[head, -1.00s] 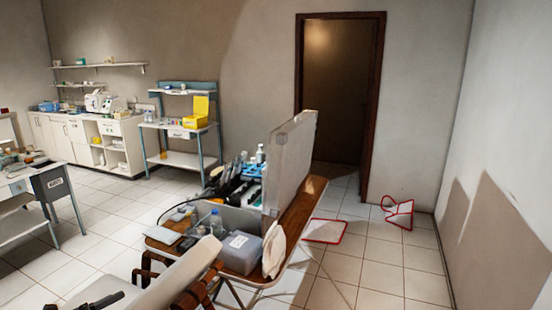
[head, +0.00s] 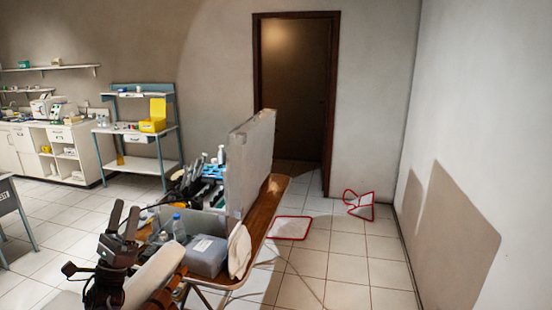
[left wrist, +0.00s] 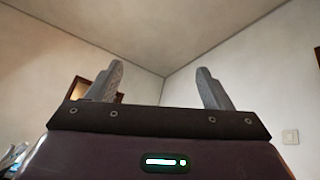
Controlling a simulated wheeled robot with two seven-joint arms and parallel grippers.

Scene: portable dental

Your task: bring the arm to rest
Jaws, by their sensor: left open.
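My left gripper (head: 124,211) is at the lower left of the head view, raised, with its two dark fingers pointing up and apart. It is open and nothing shows between the fingers. In the left wrist view the fingers (left wrist: 159,70) stand spread against bare wall and ceiling. The gripper appears to the left of the folding table (head: 255,226) in the head view, and I see no contact with it. My right gripper is not in view.
The table carries a grey bin (head: 206,256), a bottle (head: 179,229) and an upright pale panel (head: 249,165). A pale padded piece (head: 155,278) is close in front. A doorway (head: 293,95) is behind. Floor at right is clear except red-edged items (head: 290,228).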

